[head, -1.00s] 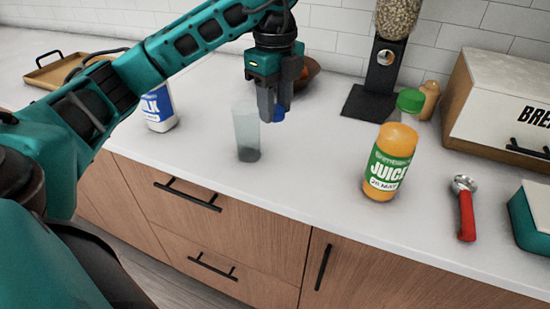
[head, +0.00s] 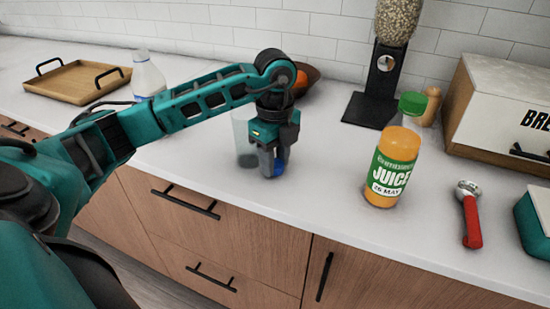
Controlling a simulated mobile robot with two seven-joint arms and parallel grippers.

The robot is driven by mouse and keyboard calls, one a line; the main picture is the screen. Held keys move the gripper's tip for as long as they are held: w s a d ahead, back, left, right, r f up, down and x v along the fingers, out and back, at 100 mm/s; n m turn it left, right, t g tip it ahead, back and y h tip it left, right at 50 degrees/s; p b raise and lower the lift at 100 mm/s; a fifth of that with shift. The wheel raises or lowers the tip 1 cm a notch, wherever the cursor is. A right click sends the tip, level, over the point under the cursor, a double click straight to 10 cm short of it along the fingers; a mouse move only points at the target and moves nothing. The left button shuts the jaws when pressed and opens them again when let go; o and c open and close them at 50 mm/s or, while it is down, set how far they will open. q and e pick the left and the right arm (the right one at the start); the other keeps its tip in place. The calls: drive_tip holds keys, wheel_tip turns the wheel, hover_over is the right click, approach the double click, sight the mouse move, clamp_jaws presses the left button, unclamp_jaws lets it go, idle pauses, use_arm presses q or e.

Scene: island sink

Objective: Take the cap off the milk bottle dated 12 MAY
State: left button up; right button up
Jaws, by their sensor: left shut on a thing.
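The milk bottle (head: 147,78) stands upright on the counter at the left, behind my left arm. Its top shows pale, with no blue cap on it. My arm covers its lower part, so I cannot read a date. My left gripper (head: 273,172) points down and is shut on a small blue cap (head: 281,168), low at the counter top in front of the clear glass. Whether the cap touches the counter I cannot tell. My right gripper is not in view.
A clear glass (head: 242,140) stands just behind-left of the gripper. A green-capped juice bottle (head: 394,165) marked 26 MAY stands to the right, with a red-handled scoop (head: 470,215) beyond. A wooden tray (head: 75,85) lies at the far left. Counter between gripper and juice is clear.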

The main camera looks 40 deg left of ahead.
use_arm(q)
drive_tip(key=shift+f, duration=0.1)
drive_tip(key=shift+f, duration=0.1)
drive_tip(key=o, duration=1.2)
drive_tip(key=shift+c, duration=0.2)
drive_tip(key=shift+r, duration=0.75)
wheel_tip(320, 180, up, 11)
drive_tip(key=p, duration=0.1)
drive_tip(key=shift+p, duration=0.35)
